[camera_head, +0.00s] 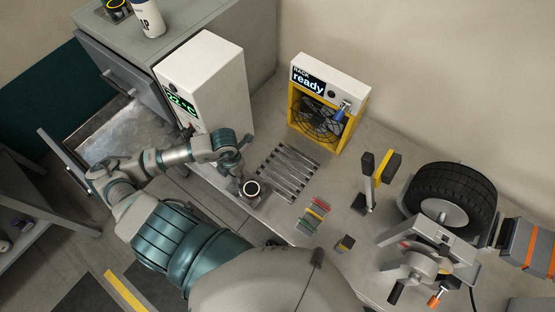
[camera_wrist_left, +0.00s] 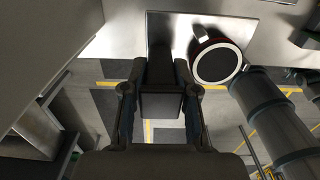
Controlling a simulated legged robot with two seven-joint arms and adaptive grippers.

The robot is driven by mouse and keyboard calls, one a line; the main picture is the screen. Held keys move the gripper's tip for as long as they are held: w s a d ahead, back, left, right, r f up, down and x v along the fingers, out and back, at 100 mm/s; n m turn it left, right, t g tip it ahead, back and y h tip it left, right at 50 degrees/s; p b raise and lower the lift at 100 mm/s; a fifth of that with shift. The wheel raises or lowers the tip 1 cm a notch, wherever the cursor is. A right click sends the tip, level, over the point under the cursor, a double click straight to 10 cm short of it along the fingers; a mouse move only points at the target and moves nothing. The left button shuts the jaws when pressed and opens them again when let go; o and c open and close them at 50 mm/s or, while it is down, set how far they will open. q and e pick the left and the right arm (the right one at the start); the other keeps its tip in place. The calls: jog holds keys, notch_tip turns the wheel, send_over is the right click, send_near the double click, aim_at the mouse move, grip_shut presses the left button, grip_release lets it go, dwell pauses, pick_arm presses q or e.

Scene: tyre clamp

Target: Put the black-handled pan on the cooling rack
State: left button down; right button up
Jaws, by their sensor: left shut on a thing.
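My left gripper (camera_head: 238,172) is shut on a black handle (camera_wrist_left: 160,92), which shows between the fingers in the left wrist view. A flat grey metal plate (camera_wrist_left: 172,28), seemingly the pan, extends beyond that handle. In the head view the pan is small and partly hidden by the gripper. A round cup (camera_head: 251,188) with a pale rim and dark inside overlaps the plate; it also shows in the left wrist view (camera_wrist_left: 216,64). I cannot tell whether it rests on the plate. The cooling rack (camera_head: 288,172), a set of thin parallel bars, lies just right of the gripper, empty. My right gripper is not in view.
A white box with a green display (camera_head: 205,85) stands behind the left arm. A yellow fan unit reading "ready" (camera_head: 322,105) stands behind the rack. Coloured strips (camera_head: 314,214), a yellow-and-black stand (camera_head: 377,178) and a tyre (camera_head: 452,196) are to the right.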

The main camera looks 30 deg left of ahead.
pick_arm(q)
jog(key=w+d+f+p, duration=0.1)
jog(key=w+d, duration=0.1)
jog(key=w, duration=0.2)
jog(key=w+d+f+p, duration=0.1)
jog(key=w+d+f, duration=0.1)
jog(key=w, duration=0.2)
jog(key=w+d+f+p, duration=0.1)
jog(key=w+d, duration=0.1)
jog(key=w, duration=0.2)
jog(key=shift+w+d+f, duration=0.1)
jog(key=shift+d+f, duration=0.1)
jog(key=shift+d, duration=0.2)
jog(key=shift+a+f, duration=0.1)
jog(key=shift+f, duration=0.1)
jog(key=c, duration=1.1)
grip_release()
jog(key=shift+c, duration=0.2)
jog(key=shift+o, duration=1.3)
jog(key=shift+d+r, duration=0.1)
jog(key=shift+d, duration=0.2)
